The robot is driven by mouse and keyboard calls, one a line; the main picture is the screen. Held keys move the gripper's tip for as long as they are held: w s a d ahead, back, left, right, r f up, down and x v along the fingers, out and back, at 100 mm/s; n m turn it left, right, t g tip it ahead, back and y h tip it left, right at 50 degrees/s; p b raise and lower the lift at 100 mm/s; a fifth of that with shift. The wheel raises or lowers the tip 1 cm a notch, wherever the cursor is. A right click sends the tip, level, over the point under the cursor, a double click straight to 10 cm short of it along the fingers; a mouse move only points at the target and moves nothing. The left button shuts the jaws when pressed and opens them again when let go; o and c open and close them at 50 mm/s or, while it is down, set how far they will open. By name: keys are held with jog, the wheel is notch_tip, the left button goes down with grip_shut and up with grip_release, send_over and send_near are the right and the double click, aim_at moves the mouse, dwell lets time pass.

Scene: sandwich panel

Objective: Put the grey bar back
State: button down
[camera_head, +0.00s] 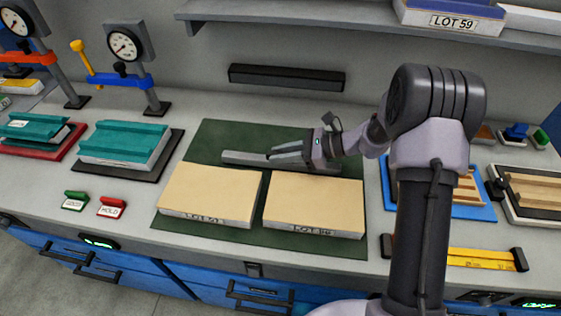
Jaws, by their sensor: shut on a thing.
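The grey bar (243,158) lies lengthwise across the dark green mat (222,135), just behind two tan panels. My gripper (275,154) reaches in from the right and is shut on the grey bar near its middle. The fingers hide part of the bar. I cannot tell whether the bar touches the mat or is slightly above it. A black wall rack (287,77) is fixed to the back wall behind the mat, and nothing shows on it.
The left panel (212,191) and right panel (314,202), both with lot labels, lie on the mat's front. Teal blocks (127,142) and dial gauges (124,45) stand left. A blue tray (470,203) and yellow level (480,258) lie right. A shelf (300,14) overhangs the back.

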notch_tip(320, 180, up, 10)
jog(key=p, duration=0.4)
jog(key=w+r+m+t+h+p, duration=0.1)
jog(key=w+r+m+t+p, duration=0.1)
jog(key=w, duration=0.6)
jog(key=w+r+m+t+h+p, duration=0.1)
jog(key=w+r+m+t, duration=0.15)
jog(key=w, duration=0.65)
jog(key=shift+t, duration=0.25)
notch_tip(320, 180, down, 13)
jog(key=b, duration=0.4)
jog(key=shift+d+f, duration=0.1)
jog(key=shift+f, duration=0.05)
jog(key=w, duration=0.2)
jog(key=w+d+b, duration=0.1)
jog(key=w, duration=0.1)
jog(key=shift+w, duration=0.35)
jog(key=w, duration=0.1)
jog(key=w+b, duration=0.1)
jog(key=w+f+b, duration=0.1)
jog(key=shift+w+d+f, duration=0.1)
jog(key=shift+d, duration=0.2)
